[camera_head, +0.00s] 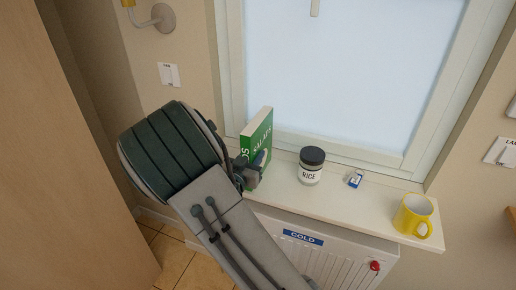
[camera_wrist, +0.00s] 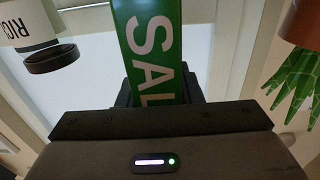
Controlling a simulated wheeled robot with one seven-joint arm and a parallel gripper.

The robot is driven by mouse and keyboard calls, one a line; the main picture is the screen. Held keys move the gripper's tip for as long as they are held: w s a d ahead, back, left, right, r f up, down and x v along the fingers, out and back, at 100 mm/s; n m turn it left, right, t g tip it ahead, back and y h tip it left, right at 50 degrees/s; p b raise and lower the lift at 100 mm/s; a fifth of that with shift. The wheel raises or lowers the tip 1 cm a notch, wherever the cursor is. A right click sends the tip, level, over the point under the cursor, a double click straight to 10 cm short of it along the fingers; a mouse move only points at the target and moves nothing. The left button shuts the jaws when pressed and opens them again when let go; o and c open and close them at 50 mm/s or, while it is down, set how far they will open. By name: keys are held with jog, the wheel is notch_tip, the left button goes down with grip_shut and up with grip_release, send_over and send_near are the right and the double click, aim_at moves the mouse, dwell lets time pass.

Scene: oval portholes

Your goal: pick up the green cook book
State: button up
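The green cook book (camera_head: 261,137) stands upright at the left end of the window sill, with white lettering on its spine. My gripper (camera_head: 250,172) is at its lower part in the head view. In the wrist view the book (camera_wrist: 150,45) rises in front of my palm, with part of its lettering in sight. The dark fingers of my gripper (camera_wrist: 160,92) show close on both sides of the book. No gap shows between fingers and book, but the spine covers the inner finger faces, so I cannot tell whether they press on it.
A rice jar (camera_head: 311,166) stands on the sill (camera_head: 375,200) right of the book. Beyond it are a small blue-and-white item (camera_head: 355,179) and a yellow mug (camera_head: 413,215). The radiator (camera_head: 335,262) is below. A potted plant (camera_wrist: 297,78) shows in the wrist view.

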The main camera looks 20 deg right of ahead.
jog(key=c, duration=0.5)
grip_shut()
jog(key=shift+r, duration=0.15)
